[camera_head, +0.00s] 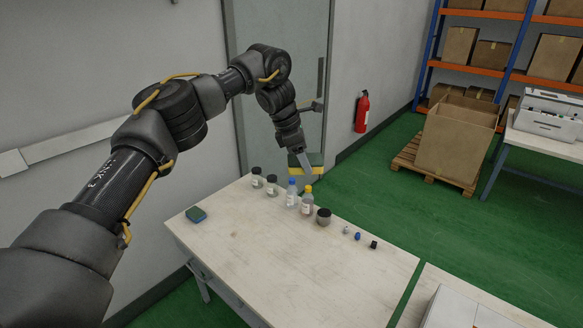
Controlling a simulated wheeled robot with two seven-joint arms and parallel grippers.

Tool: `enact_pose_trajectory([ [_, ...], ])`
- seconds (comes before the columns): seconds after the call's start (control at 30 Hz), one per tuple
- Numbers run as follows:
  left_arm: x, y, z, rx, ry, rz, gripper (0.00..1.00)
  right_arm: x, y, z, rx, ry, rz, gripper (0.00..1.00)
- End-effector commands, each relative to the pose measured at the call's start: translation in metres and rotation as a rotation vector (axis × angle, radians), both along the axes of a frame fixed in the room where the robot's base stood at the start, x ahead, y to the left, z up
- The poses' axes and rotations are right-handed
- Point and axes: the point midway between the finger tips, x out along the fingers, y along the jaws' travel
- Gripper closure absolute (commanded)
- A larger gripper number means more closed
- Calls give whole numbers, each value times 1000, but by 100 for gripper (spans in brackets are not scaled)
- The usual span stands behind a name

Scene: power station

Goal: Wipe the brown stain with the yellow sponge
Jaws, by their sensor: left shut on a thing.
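My left gripper (304,158) is above the far edge of the pale wooden table (300,270), pointing down. My right gripper is out of view.
Along the table's far side stand two dark-capped jars (272,187), a blue-capped bottle (292,194), a yellow-capped bottle (307,202), a dark jar (324,217) and small caps (358,236). The table's middle and front are clear. A grey door (280,80) is behind.

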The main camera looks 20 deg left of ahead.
Motion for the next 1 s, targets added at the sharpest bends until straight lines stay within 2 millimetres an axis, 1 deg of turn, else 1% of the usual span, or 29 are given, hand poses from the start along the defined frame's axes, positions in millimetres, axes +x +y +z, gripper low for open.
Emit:
enact_pose_trajectory([
  [0.03,-10,-13,13,6,-3,-102,60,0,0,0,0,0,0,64],
  [0.07,-17,-21,18,6,-3,-162,60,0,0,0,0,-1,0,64],
  [0.1,-26,-33,22,5,-1,-242,60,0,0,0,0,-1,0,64],
  [0.17,-41,-51,24,3,2,-358,60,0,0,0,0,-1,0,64],
  [0.2,-52,-62,22,2,4,-432,60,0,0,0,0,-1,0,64],
  [0.3,-79,-84,10,-1,7,-594,60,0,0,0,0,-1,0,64],
  [0.4,-106,-94,-9,-4,8,-726,60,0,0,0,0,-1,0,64],
  [0.47,-124,-95,-23,-3,8,-800,60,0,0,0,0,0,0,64],
  [0.57,-156,-86,-51,-4,8,-916,60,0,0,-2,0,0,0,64],
  [0.6,-170,-80,-66,-5,8,-959,60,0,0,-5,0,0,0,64],
  [0.67,-188,-67,-92,-4,8,-1013,60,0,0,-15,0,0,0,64],
  [0.7,-200,-59,-111,-3,7,-1045,60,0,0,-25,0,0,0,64],
  [0.77,-216,-49,-145,-3,6,-1083,60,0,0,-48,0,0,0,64],
  [0.8,-224,-43,-167,-3,5,-1101,60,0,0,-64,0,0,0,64],
  [0.9,-234,-37,-203,-2,2,-1125,60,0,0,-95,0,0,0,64],
  [1.0,-240,-33,-229,-1,1,-1135,60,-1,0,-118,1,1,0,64],
])
